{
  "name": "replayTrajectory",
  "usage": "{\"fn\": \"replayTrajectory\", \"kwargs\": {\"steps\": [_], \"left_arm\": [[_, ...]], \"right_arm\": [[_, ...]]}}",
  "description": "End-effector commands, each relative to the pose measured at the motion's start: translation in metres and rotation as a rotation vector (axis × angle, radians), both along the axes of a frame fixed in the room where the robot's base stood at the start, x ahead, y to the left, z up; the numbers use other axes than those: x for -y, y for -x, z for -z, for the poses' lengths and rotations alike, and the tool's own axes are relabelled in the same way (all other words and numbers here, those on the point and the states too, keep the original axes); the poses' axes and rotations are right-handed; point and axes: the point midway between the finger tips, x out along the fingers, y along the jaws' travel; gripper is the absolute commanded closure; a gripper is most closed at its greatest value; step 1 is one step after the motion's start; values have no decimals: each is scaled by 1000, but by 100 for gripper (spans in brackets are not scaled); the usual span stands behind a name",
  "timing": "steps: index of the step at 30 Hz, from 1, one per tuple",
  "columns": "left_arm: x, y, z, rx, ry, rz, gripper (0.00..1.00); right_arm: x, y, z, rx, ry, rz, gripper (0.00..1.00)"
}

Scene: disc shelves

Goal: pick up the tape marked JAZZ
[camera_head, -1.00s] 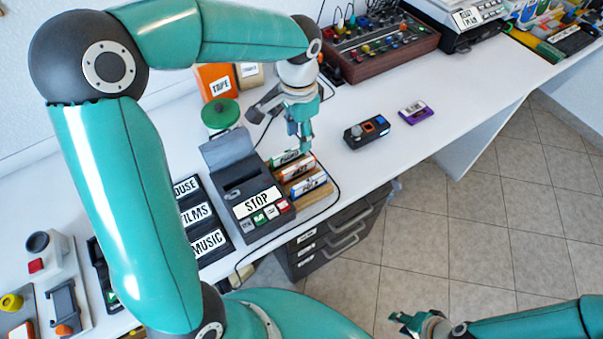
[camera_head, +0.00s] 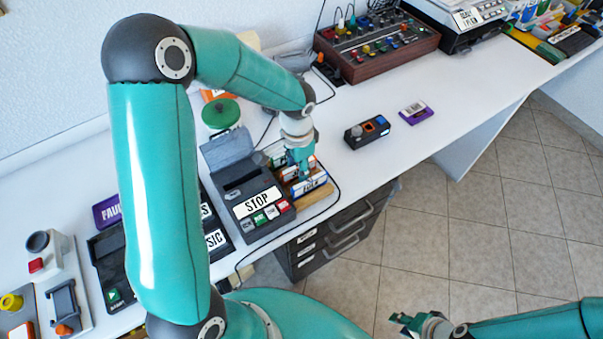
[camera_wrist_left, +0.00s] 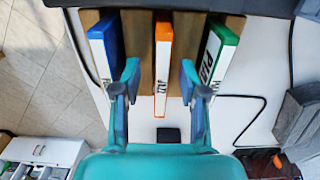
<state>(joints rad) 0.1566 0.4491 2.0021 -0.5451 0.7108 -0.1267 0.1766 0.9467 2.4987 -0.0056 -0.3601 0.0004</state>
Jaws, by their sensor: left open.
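The JAZZ tape (camera_wrist_left: 163,62) has an orange edge and a white label. It stands in a wooden rack (camera_wrist_left: 258,5) between a blue-edged tape (camera_wrist_left: 105,50) and a green-edged tape (camera_wrist_left: 215,55). My left gripper (camera_wrist_left: 160,85) is open, with one finger on each side of the JAZZ tape and gaps showing to it. In the head view, my left gripper (camera_head: 303,172) is down at the rack and hides most of the JAZZ tape; the blue-edged tape (camera_head: 309,184) shows in front. My right gripper (camera_head: 408,322) is low at the bottom right, away from the table, too small to judge.
A grey tape player (camera_head: 258,200) with a STOP label and raised lid stands left of the rack. A green round-topped thing (camera_head: 220,114) is behind it. A black button box (camera_head: 367,131) and purple tape (camera_head: 416,112) lie to the right, with clear table around them.

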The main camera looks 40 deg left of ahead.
Motion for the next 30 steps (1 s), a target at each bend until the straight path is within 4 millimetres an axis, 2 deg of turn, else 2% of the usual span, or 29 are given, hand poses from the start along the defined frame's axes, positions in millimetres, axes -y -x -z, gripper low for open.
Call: {"fn": "replayTrajectory", "kwargs": {"steps": [5,8,13,25,30], "left_arm": [[0,0,0,1,-1,-1,57],[0,0,0,1,-1,-1,71],[0,0,0,1,-1,-1,99],[0,0,-1,1,-1,0,100],[0,-1,-9,4,-2,0,100]], "right_arm": [[0,0,0,0,0,0,67],[0,0,0,0,0,0,67],[0,0,0,0,0,0,67],[0,0,0,0,0,0,67],[0,0,-1,0,0,0,67]]}}
